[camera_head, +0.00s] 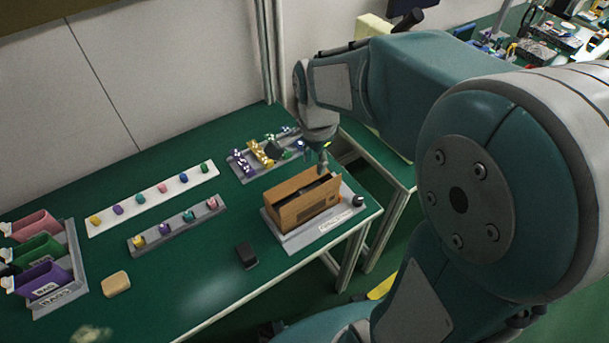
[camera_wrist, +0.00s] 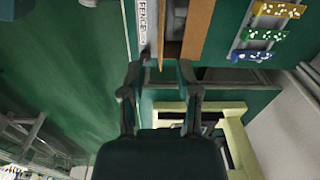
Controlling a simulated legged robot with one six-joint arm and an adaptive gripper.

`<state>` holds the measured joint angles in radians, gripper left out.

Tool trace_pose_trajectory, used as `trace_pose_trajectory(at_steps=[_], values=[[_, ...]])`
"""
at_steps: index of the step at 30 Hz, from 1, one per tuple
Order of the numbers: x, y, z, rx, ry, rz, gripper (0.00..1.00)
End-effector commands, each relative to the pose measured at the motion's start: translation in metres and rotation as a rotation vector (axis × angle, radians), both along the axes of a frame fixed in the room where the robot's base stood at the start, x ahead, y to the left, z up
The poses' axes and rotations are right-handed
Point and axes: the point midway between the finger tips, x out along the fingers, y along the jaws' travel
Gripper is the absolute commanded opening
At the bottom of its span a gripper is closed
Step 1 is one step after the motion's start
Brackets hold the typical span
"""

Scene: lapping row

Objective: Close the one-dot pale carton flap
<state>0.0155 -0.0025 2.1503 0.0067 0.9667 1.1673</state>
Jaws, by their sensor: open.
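The brown carton (camera_head: 303,215) stands on a light grey base at the right end of the green table. Its top shows a dark opening. In the wrist view, part of the carton (camera_wrist: 197,32) shows as an orange-brown wall beside a narrow opening with grey shapes inside. I cannot make out a one-dot mark or tell which part is the pale flap. My gripper (camera_head: 323,166) is at the carton's right end, near its top.
A rack of coloured pieces (camera_head: 262,156) lies behind the carton. A dark block (camera_head: 246,256) and a tan block (camera_head: 116,285) lie in front and to the left. Coloured bins (camera_head: 45,280) stand at the far left. The table's front middle is largely clear.

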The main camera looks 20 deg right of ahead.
Motion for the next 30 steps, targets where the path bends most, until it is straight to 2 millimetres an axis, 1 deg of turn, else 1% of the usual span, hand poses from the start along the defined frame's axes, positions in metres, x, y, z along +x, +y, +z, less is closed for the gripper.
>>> trace_pose_trajectory(at_steps=[1, 3, 8, 21, 25, 30], values=[[0.004, 0.0, -0.005, 0.0, 0.015, -0.032, 0.42], [0.006, 0.001, -0.009, 0.0, 0.026, -0.063, 0.42], [0.007, 0.001, -0.02, -0.001, 0.031, -0.074, 0.42], [0.006, 0.005, -0.097, -0.005, 0.032, -0.071, 0.42], [0.006, 0.004, -0.111, -0.004, 0.031, -0.071, 0.42], [0.006, 0.004, -0.117, -0.004, 0.027, -0.07, 0.42]])
